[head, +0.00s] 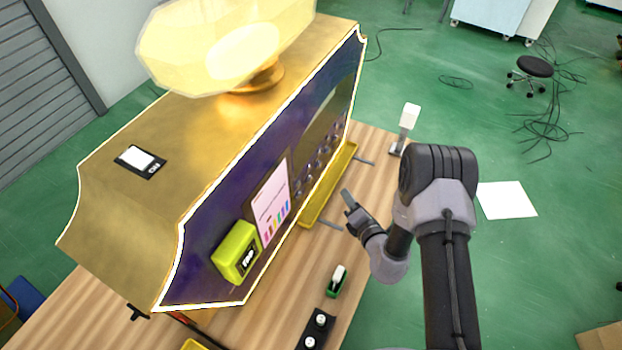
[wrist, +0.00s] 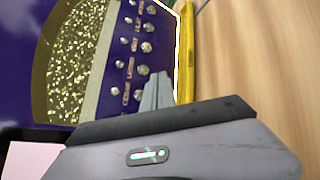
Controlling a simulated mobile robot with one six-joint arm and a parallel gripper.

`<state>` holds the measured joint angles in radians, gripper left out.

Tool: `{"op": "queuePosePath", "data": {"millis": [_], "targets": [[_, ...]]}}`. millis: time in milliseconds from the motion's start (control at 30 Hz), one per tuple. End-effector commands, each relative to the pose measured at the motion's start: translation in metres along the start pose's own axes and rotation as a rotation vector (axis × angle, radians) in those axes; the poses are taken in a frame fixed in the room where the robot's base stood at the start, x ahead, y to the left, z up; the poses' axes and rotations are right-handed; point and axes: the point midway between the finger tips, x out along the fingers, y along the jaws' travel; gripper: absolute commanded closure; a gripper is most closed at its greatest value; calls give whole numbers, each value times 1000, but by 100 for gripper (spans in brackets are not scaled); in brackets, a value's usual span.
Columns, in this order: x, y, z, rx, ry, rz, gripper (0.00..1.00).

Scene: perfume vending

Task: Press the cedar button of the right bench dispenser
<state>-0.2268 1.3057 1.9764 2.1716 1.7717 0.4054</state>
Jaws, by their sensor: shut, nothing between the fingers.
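A gold dispenser (head: 130,215) with a dark purple front stands on a wooden bench (head: 262,318). Its front carries a row of round silver buttons (head: 318,160), which the wrist view shows larger, with small labels beside them. The label nearest my fingers seems to read cedar, beside the lowest button (wrist: 138,96); the print is blurred. My gripper (head: 346,193) is shut and empty, in front of the panel. In the wrist view its fingertips (wrist: 158,78) appear just right of the lower buttons. I cannot tell the remaining gap, but no contact is visible.
A yellow tray (head: 335,185) runs along the dispenser's foot below the buttons. A yellow-green box (head: 236,252) and a pink card (head: 270,203) are on the front. A green tape dispenser (head: 337,281) and a black switch block (head: 316,329) lie on the bench. A white-topped stand (head: 409,117) is farther back.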

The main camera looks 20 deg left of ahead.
Motion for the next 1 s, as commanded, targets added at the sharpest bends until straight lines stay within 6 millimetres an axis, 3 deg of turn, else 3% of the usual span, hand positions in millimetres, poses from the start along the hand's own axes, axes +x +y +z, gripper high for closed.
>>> {"op": "queuePosePath", "data": {"millis": [500,1000], "targets": [[49,36,-36,-2,2,2,100],[56,41,-41,-1,1,0,100]]}}
